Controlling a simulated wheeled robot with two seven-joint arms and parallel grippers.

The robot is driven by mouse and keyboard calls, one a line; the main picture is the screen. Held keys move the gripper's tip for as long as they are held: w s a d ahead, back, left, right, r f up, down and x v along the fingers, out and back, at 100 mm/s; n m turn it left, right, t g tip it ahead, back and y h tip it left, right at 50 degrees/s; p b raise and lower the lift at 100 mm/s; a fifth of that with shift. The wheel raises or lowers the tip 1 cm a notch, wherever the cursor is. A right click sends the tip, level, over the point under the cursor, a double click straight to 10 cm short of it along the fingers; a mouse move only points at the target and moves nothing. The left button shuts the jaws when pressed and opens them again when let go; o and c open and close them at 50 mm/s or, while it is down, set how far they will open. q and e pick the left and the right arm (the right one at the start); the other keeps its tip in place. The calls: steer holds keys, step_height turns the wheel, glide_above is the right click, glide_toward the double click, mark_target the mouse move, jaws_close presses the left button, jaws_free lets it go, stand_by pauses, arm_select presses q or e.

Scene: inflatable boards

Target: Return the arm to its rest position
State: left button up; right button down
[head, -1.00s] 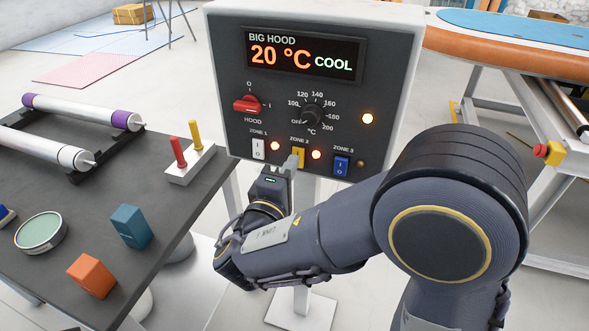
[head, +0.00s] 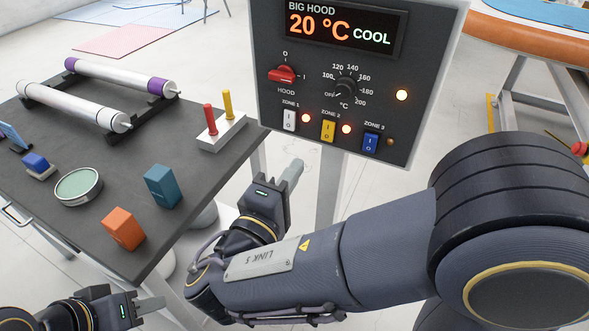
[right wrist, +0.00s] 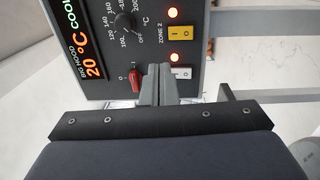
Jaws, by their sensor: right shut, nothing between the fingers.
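My right gripper (head: 292,172) is shut and empty, in front of and below the control box (head: 438,60), apart from its switches. In the right wrist view its closed fingers (right wrist: 157,85) point towards the box. My left gripper (head: 150,305) shows at the bottom left, below the table's front edge; I cannot tell whether its jaws are open. The box display (head: 342,30) reads BIG HOOD, 20 °C, COOL. The white zone 1 switch (head: 290,120) and yellow zone 2 switch (head: 328,131) have lit lamps beside them. The lamp by the blue zone 3 switch (head: 371,142) is dark.
The dark table (head: 185,105) at left carries white rollers (head: 75,103), a stand with red and yellow pegs (head: 222,133), a teal block (head: 162,186), an orange block (head: 123,229) and a round tin (head: 78,187). An orange-edged board (head: 530,40) lies at upper right.

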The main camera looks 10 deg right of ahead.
steer(key=s+d+f+m+g+y+p, duration=0.1)
steer(key=s+d+f+m+g+p, duration=0.15)
steer(key=d+g, duration=0.5)
steer(key=s+d+f+m+g+y+p, duration=0.1)
steer(key=s+d+f+m+g+p, duration=0.2)
steer(key=d, duration=0.7)
steer(key=s+d+f+m+g+y+p, duration=0.1)
steer(key=s+m+g+y+p, duration=0.1)
steer(key=s+g+y, duration=0.35)
steer(key=s+a+r+m+t+y+p, duration=0.3)
steer(key=r+m+t+y, duration=0.2)
steer(key=t+y, duration=0.1)
steer(key=shift+s+a+r+y, duration=0.2)
steer(key=shift+a+r+y, duration=0.15)
steer(key=shift+r, duration=0.05)
